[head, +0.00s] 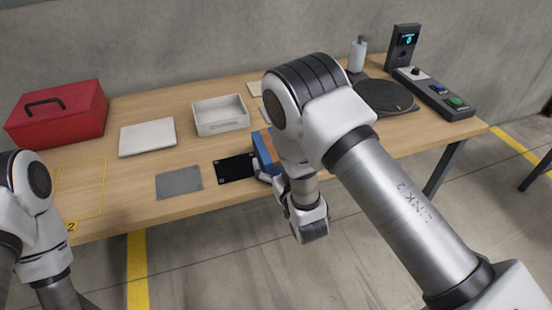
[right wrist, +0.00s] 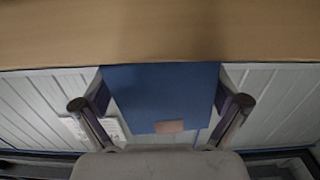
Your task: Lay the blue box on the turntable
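The blue box (head: 262,150), with an orange-brown patch on it, is partly hidden behind my right arm near the front edge of the table. In the right wrist view the blue box (right wrist: 160,92) fills the gap between the two fingers of my right gripper (right wrist: 160,100), which touch its opposite sides. My right gripper (head: 264,176) is mostly hidden by my own wrist in the head view. The turntable (head: 383,96) is a dark round disc at the back right of the table, apart from the box. My left gripper is outside the picture.
A white open bin (head: 221,129), a pale flat case (head: 147,137) and a red toolbox (head: 58,113) stand on the left half. A black plate (head: 235,167) and a grey mat (head: 179,182) lie in front. A control panel (head: 438,94) and a white bottle (head: 357,55) stand near the turntable.

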